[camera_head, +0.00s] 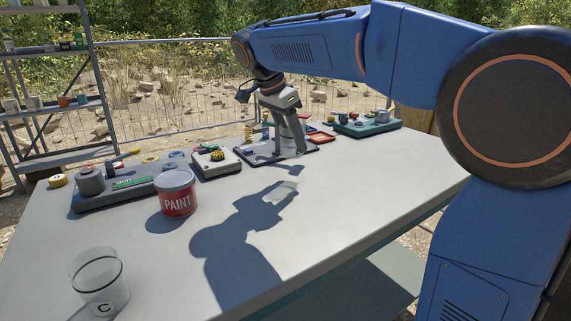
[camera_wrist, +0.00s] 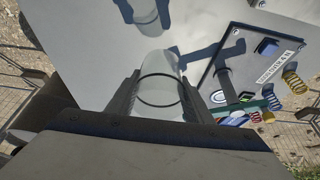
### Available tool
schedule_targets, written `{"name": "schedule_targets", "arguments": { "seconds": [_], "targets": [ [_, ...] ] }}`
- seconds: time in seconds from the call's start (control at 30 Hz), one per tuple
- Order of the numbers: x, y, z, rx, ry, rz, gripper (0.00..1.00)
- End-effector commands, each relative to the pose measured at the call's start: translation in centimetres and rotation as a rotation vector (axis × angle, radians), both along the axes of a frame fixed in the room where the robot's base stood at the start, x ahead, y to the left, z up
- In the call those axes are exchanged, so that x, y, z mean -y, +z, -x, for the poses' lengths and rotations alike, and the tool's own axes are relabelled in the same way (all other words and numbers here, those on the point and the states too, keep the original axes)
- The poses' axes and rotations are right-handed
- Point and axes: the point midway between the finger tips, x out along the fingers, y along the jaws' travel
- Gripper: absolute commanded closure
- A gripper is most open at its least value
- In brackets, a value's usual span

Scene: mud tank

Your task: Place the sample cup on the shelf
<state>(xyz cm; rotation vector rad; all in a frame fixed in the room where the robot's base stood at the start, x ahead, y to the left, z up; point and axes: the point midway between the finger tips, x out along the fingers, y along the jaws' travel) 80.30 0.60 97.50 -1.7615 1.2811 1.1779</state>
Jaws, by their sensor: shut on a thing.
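My gripper (camera_head: 291,135) is over the far middle of the table, pointing down. In the wrist view my gripper (camera_wrist: 159,80) is shut on a clear sample cup (camera_wrist: 160,84) with a dark ring, one finger on each side. In the head view the held cup is hard to make out against the fingers. Its pale shadow lies on the tabletop, apart from my gripper. The shelf (camera_head: 52,104) is a grey metal rack at the far left, well away from my gripper, with several small items on its boards.
Another clear cup (camera_head: 99,284), marked C, stands at the table's (camera_head: 330,215) front left. A red paint can (camera_head: 176,196) and a grey tray (camera_head: 128,190) stand left of the middle. A green tray (camera_head: 372,129) is at the back right. The front middle is clear.

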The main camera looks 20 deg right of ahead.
Motion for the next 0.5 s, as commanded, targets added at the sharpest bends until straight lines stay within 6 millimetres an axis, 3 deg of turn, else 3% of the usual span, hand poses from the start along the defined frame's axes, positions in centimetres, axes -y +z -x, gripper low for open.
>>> {"name": "schedule_targets", "arguments": {
  "seconds": [0.1,0.5],
  "targets": [
    [0.0,-1.8,0.0,-0.001,0.001,0.000,0.75],
    [0.0,-5.3,0.0,-0.002,0.001,0.001,0.75]
  ]
}}
